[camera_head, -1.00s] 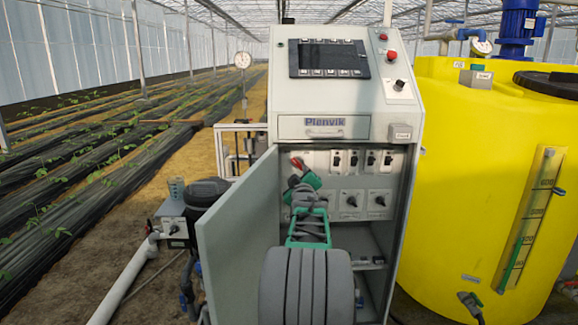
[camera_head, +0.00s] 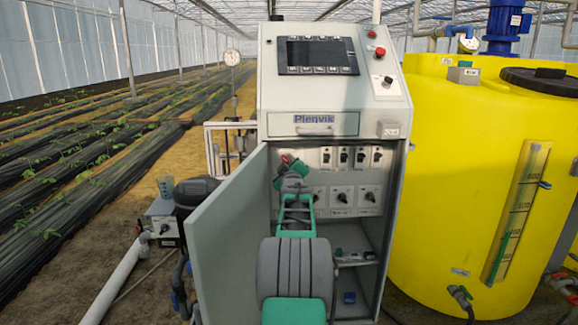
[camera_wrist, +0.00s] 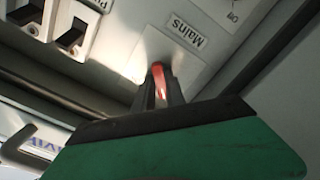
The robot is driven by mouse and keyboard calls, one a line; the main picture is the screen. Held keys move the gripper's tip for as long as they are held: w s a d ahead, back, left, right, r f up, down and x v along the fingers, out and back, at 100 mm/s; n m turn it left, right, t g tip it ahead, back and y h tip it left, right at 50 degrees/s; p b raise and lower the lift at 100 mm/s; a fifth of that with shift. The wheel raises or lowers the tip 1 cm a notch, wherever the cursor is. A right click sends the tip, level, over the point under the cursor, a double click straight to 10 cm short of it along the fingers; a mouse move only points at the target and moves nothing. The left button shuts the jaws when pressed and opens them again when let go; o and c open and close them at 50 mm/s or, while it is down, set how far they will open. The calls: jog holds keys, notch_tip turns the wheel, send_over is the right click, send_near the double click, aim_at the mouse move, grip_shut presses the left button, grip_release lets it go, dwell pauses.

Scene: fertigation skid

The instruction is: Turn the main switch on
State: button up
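The main switch's red handle (camera_wrist: 158,78) shows in the wrist view between my two dark fingers, on a pale plate labelled "Mains" (camera_wrist: 184,31). My gripper (camera_wrist: 161,92) is shut on this handle, its fingers close together on either side of it. In the head view my gripper (camera_head: 288,167) is inside the open cabinet, at the upper left of its switch panel. A bit of red from the switch (camera_head: 285,158) shows there. My fingers and wrist hide most of the switch, and I cannot tell which setting it points to.
The cabinet door (camera_head: 231,239) stands open left of my arm. Several black toggle and rotary switches (camera_head: 342,196) sit right of my gripper. A shelf (camera_head: 352,259) lies below. A yellow tank (camera_head: 455,175) stands close on the right. The drawer front (camera_head: 313,124) is above.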

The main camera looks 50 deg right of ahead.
grip_shut()
jog(key=shift+f+m+b, duration=0.1)
jog(key=shift+m+b, duration=0.2)
jog(key=shift+m, duration=0.1)
jog(key=m+b, duration=0.2)
jog(key=m, duration=0.6)
jog(key=m+b, duration=0.2)
jog(key=m, duration=0.7)
jog(key=shift+w+a, duration=0.15)
dwell(0.4)
